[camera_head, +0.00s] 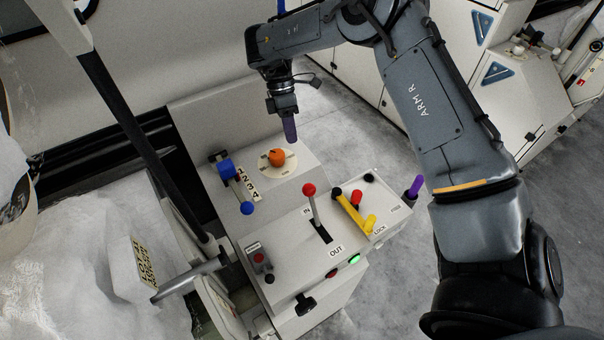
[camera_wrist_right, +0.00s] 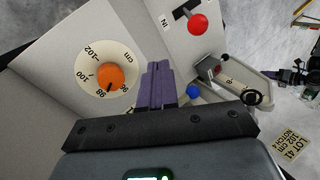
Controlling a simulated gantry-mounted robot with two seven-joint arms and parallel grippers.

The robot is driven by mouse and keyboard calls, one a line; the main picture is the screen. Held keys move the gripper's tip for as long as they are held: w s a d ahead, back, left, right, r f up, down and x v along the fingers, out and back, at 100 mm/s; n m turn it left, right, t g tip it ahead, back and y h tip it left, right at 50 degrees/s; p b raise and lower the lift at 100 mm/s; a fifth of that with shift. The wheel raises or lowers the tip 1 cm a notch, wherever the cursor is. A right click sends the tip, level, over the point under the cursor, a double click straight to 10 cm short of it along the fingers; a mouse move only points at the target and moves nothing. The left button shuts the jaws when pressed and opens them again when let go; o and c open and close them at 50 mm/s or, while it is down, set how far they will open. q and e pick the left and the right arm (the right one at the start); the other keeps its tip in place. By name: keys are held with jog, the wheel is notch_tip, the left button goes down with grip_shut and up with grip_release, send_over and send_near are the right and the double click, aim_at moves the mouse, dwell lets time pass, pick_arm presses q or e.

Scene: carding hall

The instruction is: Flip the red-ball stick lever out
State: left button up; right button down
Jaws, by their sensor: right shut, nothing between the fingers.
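The red-ball stick lever (camera_head: 309,190) stands up from a dark slot in the pale console top. The slot runs between an IN label (camera_head: 306,211) and an OUT label (camera_head: 336,250). Its red ball also shows in the right wrist view (camera_wrist_right: 198,24), at the top. My right gripper (camera_head: 290,130) has purple fingers and is shut and empty. It hangs above the console's back part, near the orange knob and apart from the lever. Its fingers show in the right wrist view (camera_wrist_right: 160,84).
An orange knob (camera_head: 277,157) sits on a round dial behind the lever. A blue-ball lever (camera_head: 246,208) is to the left. A yellow LOCK handle (camera_head: 352,214) with a red knob is close on the right. A green button (camera_head: 354,259) glows on the front.

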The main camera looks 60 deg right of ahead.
jog(key=x, duration=1)
jog(key=shift+b, duration=0.4)
jog(key=shift+s+a+r+p, duration=0.2)
jog(key=shift+s+a, duration=0.5)
jog(key=shift+s+a+r+p, duration=0.2)
jog(key=shift+s+a, duration=0.45)
jog(key=shift+s, duration=0.05)
